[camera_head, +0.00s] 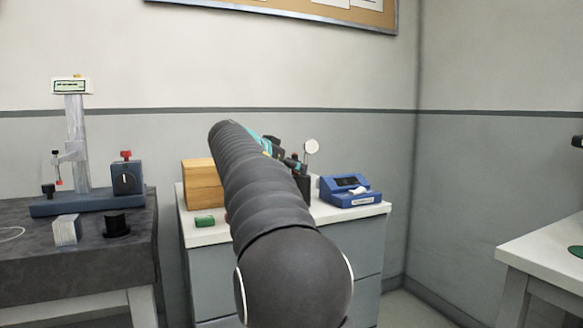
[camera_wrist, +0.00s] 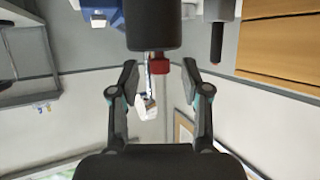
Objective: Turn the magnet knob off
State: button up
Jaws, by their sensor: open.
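A round black knob (camera_head: 126,182) with a pale mark is on the front of a blue block (camera_head: 134,171), which has a red top piece. I take it for the magnet knob. The block stands at the right end of the blue base of a measuring stand (camera_head: 74,140) on the dark table at left. My gripper (camera_wrist: 160,70) is open, its fingers spread. In the head view my arm mostly hides it, over the white-topped cabinet, well right of the knob. In the wrist view a black cylinder, a red piece and a white round-ended tool show between or beyond the fingers.
A grey block (camera_head: 66,230) and a black flanged piece (camera_head: 117,224) stand before the knob. A gap separates table and cabinet.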

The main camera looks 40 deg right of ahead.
grip_shut()
jog(key=shift+s+f+b, duration=0.1)
jog(key=shift+b, duration=0.2)
jog(key=shift+s+d+n+t+y+b, duration=0.15)
jog(key=shift+n+t+y+b, duration=0.45)
jog(key=shift+n+t+b, duration=0.8)
